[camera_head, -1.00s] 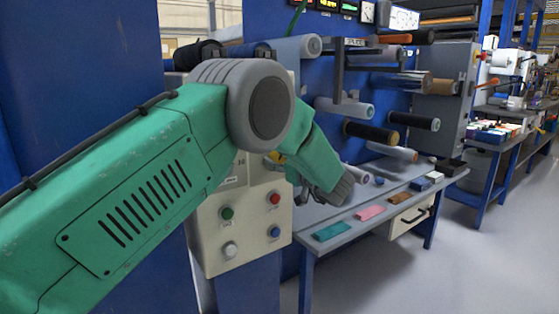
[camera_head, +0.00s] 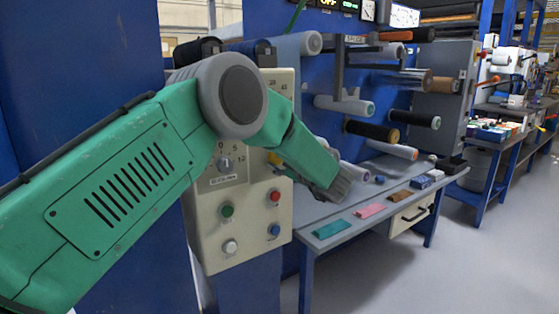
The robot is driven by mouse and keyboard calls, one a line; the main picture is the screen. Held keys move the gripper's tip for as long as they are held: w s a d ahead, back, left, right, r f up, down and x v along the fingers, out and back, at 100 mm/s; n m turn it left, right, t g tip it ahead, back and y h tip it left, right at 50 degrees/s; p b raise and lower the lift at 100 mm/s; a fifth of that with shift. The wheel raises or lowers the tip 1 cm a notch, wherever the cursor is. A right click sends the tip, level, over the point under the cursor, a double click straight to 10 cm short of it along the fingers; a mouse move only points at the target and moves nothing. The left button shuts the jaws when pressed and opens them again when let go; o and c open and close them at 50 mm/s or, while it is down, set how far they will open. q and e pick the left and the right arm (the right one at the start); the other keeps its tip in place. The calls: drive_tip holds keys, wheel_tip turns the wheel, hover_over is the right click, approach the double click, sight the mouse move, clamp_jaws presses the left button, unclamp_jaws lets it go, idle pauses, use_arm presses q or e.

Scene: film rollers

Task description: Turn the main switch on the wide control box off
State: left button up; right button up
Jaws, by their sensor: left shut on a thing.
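The cream control box (camera_head: 250,257) stands left of centre on a blue post. Its lower face has green, red, white and blue round buttons, with a dial (camera_head: 224,163) above them. A bit of yellow (camera_head: 275,158), which looks like the main switch, shows below my green forearm; the forearm hides most of it. My left gripper (camera_head: 286,169) is at that spot, mostly hidden behind the forearm and the grey wrist. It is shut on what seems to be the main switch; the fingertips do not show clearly. My right gripper is out of view.
A display (camera_head: 328,3) at the top reads "OFF". A blue wall with several film rollers (camera_head: 372,131) is right of the box. Below it a grey bench (camera_head: 305,243) holds coloured pads. The floor at the right is clear.

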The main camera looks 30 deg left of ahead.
use_arm(q)
drive_tip(key=shift+n+b, duration=0.55)
drive_tip(key=shift+n, duration=0.95)
drive_tip(key=o, duration=1.1)
drive_tip(key=shift+w, duration=0.1)
drive_tip(key=shift+o, duration=0.2)
drive_tip(key=shift+a+f, duration=0.1)
drive_tip(key=v, duration=1.2)
drive_tip(key=shift+f, duration=0.15)
